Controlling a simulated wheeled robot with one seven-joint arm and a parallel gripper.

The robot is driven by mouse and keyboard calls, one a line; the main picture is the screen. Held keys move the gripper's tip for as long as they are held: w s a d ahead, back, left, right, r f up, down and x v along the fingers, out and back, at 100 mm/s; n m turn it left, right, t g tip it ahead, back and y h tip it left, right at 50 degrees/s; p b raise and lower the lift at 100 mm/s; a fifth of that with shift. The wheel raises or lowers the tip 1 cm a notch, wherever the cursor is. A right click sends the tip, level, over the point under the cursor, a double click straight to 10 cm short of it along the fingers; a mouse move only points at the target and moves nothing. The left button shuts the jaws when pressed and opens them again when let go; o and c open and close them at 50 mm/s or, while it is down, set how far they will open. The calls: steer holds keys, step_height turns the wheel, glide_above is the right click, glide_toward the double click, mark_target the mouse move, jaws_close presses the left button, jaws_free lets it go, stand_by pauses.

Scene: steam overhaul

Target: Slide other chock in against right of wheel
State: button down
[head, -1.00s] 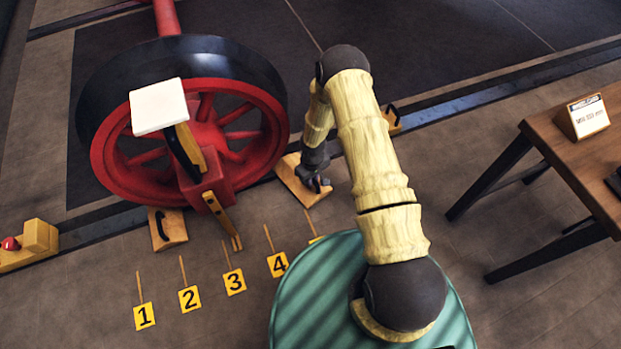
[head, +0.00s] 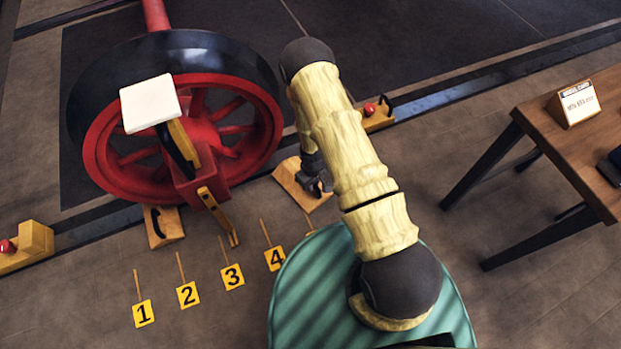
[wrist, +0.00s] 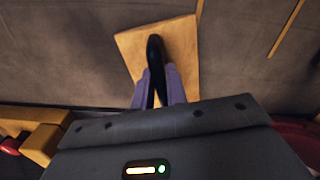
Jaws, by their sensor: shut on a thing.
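The red wheel (head: 215,112) with its black rim stands at the left in the head view. The other chock (head: 298,188), a wooden block with a black handle, lies on the floor just right of the wheel's lower edge. I cannot tell whether it touches the wheel. My gripper (head: 318,186) is at its handle. In the wrist view my gripper (wrist: 157,76) is shut on the handle (wrist: 155,50), with the chock's wooden face (wrist: 184,48) beneath. Another chock (head: 160,238) with a black handle sits at the front left below the wheel.
A rail (head: 450,94) runs along the floor. Yellow blocks with red knobs sit on it at left (head: 38,242) and right (head: 380,120). Numbered floor markers, including 4 (head: 275,259), lie in front. A table (head: 590,100) with a card stands right.

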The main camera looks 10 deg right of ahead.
steer(key=s+d+p, duration=0.2)
steer(key=s+d, duration=0.2)
steer(key=s, duration=1.1)
steer(key=shift+s+r, duration=0.2)
steer(key=shift+r, duration=0.05)
stand_by(0.8)
step_height(320, 180, up, 3)
steer(key=p, duration=0.3)
stand_by(0.5)
